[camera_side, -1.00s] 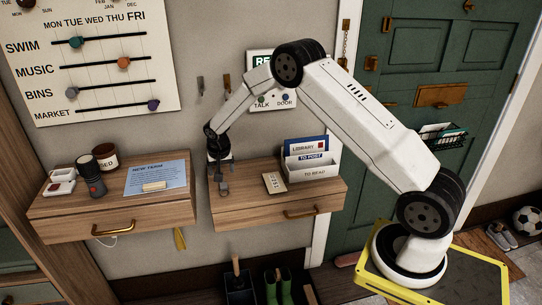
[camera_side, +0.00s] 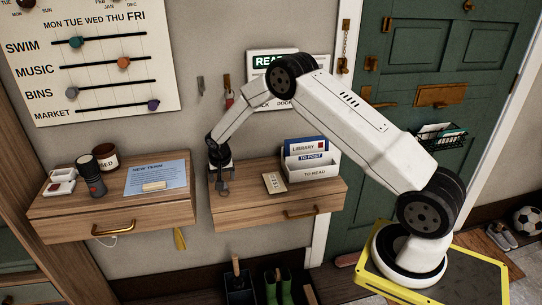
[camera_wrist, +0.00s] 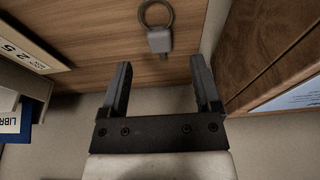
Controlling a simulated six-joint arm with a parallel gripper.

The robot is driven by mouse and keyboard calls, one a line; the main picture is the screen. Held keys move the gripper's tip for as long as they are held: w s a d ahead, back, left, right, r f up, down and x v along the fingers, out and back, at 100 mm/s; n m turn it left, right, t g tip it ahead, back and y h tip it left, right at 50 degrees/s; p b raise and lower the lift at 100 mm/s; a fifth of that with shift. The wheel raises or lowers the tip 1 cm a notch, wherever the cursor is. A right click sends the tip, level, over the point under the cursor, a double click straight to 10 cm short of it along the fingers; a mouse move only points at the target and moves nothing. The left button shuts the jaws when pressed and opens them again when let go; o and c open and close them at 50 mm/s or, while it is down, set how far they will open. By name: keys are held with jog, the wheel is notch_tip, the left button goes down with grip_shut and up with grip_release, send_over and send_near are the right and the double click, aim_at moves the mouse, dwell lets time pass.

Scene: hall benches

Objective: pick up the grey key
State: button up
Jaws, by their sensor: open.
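The grey key (camera_wrist: 159,40) has a blocky head and a round ring, and lies on the wooden shelf top in the wrist view. My gripper (camera_wrist: 160,65) is open and empty, its two fingers pointing toward the key. The key's head shows just beyond and between the fingertips, apart from both. In the side view my gripper (camera_side: 223,186) hangs low over the left part of the right-hand drawer shelf (camera_side: 250,196). There I cannot clearly tell the key from the fingers.
A small number card (camera_side: 274,182) and a letter rack (camera_side: 312,168) stand right of my gripper. The left drawer shelf (camera_side: 110,213) holds a blue notice (camera_side: 157,178), a dark cylinder and a jar. A red item (camera_side: 229,99) hangs on the wall. A gap separates the two shelves.

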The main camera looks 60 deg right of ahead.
jog(key=shift+x, duration=2.1)
jog(key=shift+s+a, duration=0.1)
grip_shut()
